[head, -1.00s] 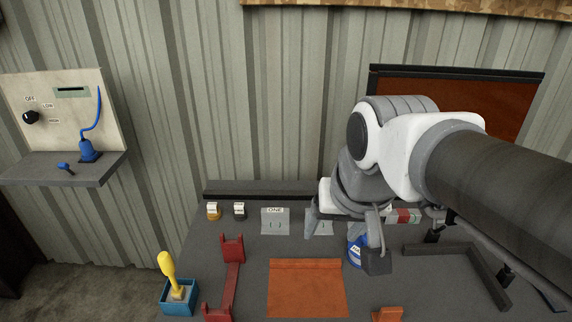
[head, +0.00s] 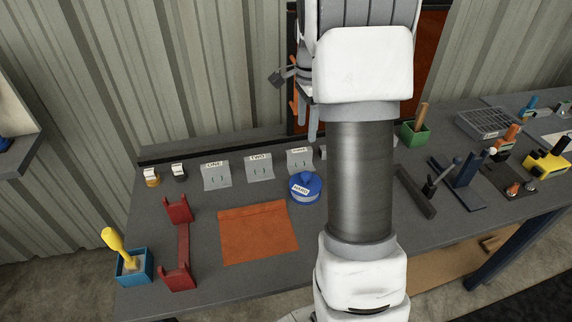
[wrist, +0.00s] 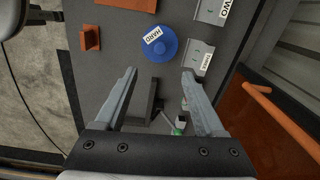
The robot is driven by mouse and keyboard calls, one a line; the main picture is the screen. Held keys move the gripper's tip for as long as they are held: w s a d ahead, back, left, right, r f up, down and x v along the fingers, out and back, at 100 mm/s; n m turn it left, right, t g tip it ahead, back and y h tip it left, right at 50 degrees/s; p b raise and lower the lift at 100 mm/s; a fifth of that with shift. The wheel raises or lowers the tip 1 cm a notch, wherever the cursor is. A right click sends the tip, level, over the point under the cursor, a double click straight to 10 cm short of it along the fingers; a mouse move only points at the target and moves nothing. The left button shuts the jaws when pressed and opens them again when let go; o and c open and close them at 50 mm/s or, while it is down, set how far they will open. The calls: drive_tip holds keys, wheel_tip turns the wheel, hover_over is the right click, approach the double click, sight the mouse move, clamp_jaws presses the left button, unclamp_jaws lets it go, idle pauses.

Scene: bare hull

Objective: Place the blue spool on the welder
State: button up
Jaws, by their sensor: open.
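The blue spool (head: 305,190) is a round disc with a white label. It lies flat on the grey bench, in front of the third grey labelled bracket. It also shows in the wrist view (wrist: 162,46), where its label reads HARD. My gripper (head: 304,118) is above the back of the bench, above and behind the spool. In the wrist view its open, empty fingers (wrist: 158,75) point toward the spool, which lies beyond the tips and apart from them. I cannot tell which thing is the welder.
Grey brackets ONE (head: 215,176) and TWO (head: 259,168) stand along the back. An orange mat (head: 258,232), red stand (head: 182,243) and blue box (head: 134,267) are left. A dark angled bar (head: 415,192), green pot (head: 414,134) and grey crate (head: 487,122) are right.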

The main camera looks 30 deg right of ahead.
drive_tip(key=d+f+m, duration=0.1)
drive_tip(key=f, duration=0.1)
hover_over(306, 173)
wheel_tip(306, 173, down, 12)
drive_tip(key=shift+s+d+r+p, duration=0.1)
drive_tip(key=shift+r+p, duration=0.1)
drive_tip(key=shift+p, duration=0.2)
drive_tip(key=shift+f+p, duration=0.5)
drive_tip(key=shift+f, duration=2.15)
drive_tip(key=shift+c, duration=0.3)
clamp_jaws()
drive_tip(key=shift+r, duration=0.1)
